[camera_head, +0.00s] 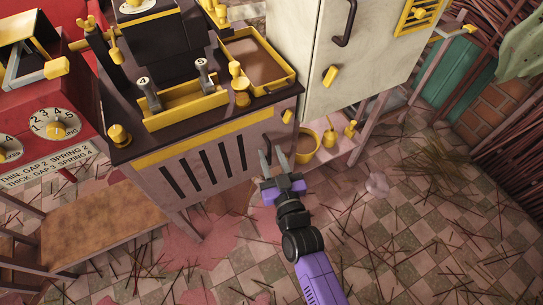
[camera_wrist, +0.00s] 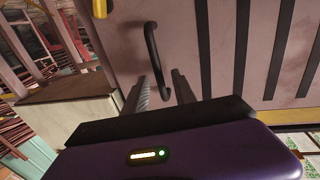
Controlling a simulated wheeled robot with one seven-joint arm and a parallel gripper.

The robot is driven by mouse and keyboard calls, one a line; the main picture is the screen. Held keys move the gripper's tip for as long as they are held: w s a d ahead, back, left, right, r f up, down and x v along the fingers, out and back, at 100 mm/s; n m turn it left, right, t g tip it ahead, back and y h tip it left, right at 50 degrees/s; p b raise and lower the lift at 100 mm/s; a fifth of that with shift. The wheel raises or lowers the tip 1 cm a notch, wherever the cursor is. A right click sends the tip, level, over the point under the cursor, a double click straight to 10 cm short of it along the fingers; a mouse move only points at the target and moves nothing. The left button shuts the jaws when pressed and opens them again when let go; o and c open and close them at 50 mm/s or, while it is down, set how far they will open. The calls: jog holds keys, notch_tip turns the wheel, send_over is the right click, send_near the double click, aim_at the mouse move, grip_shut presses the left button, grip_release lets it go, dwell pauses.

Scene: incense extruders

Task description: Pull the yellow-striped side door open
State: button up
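The side door (camera_head: 200,165) is the pinkish front panel of the dark-topped machine cabinet, with dark vertical slots and a yellow stripe (camera_head: 215,132) along its top. It looks shut. In the wrist view, its black bar handle (camera_wrist: 153,50) stands upright beside the slots. My gripper (camera_head: 273,154) is in front of the handle side of the door, open and empty. In the wrist view, my gripper's fingers (camera_wrist: 160,88) point at the door, one on each side of the handle's lower part. I cannot tell whether the fingertips reach past the bar or touch it.
A pale cabinet door (camera_head: 315,60) with its own black handle stands to the right. Below it, a shelf holds a yellow bowl (camera_head: 305,143). A brown-topped bench (camera_head: 105,222) stands at the left. Sticks litter the tiled floor (camera_head: 420,230), which is otherwise open at the right.

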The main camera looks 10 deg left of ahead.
jog(key=shift+w, duration=0.1)
grip_shut()
dwell(1.4)
